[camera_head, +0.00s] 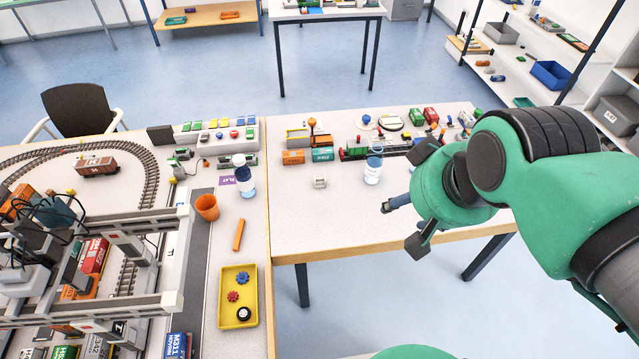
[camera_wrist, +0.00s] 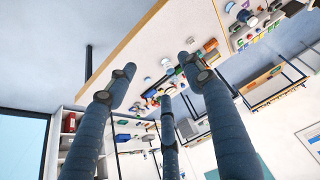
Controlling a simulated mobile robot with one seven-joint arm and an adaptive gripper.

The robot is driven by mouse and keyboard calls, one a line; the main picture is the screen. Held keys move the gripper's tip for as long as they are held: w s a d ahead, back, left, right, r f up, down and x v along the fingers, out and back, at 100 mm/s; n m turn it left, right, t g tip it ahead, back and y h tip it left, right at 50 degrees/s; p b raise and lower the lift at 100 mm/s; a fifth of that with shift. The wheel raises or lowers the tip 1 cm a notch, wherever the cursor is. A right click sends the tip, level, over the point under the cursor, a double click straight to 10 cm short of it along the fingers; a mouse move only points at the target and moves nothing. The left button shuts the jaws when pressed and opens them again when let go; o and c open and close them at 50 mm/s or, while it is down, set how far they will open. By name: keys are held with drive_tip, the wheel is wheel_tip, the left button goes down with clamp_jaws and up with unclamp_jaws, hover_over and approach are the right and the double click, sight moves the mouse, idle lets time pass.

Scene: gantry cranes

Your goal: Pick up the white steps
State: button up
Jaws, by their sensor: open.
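The white steps (camera_head: 320,182) appear to be the small white block-like piece on the right-hand table, left of a clear bottle with a blue label (camera_head: 373,167). They stand apart from the things around them, with bare tabletop in front. My gripper (camera_head: 402,222) is open and empty, over the table's front edge, to the right of the steps and nearer the camera. In the wrist view my gripper's three dark fingers (camera_wrist: 160,82) are spread apart with nothing between them. I cannot surely pick out the steps in that tilted view.
Orange and teal containers (camera_head: 308,156) and a green train (camera_head: 365,150) stand behind the steps. The left table holds a gantry crane (camera_head: 150,302), an orange cup (camera_head: 207,207), another bottle (camera_head: 244,178) and a yellow tray (camera_head: 225,312). The right table's front left is clear.

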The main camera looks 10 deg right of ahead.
drive_tip(key=c, duration=0.8)
drive_tip(key=shift+o, duration=0.2)
drive_tip(key=w+a+f+g+p, duration=0.1)
drive_tip(key=w+a+f+g, duration=0.15)
drive_tip(key=w, duration=1.35)
drive_tip(key=w+a+f+g, duration=0.1)
drive_tip(key=w+a+f, duration=0.15)
drive_tip(key=w, duration=1.25)
drive_tip(key=w+a+f, duration=0.1)
drive_tip(key=w+f, duration=0.6)
drive_tip(key=f, duration=0.3)
drive_tip(key=w+a+f+g, duration=0.1)
drive_tip(key=w+a+f, duration=0.1)
drive_tip(key=w+f, duration=0.4)
drive_tip(key=w+a+f+g+p, duration=0.1)
drive_tip(key=w+f, duration=0.6)
drive_tip(key=f, duration=0.7)
drive_tip(key=shift+w+a, duration=0.35)
drive_tip(key=shift+a, duration=0.15)
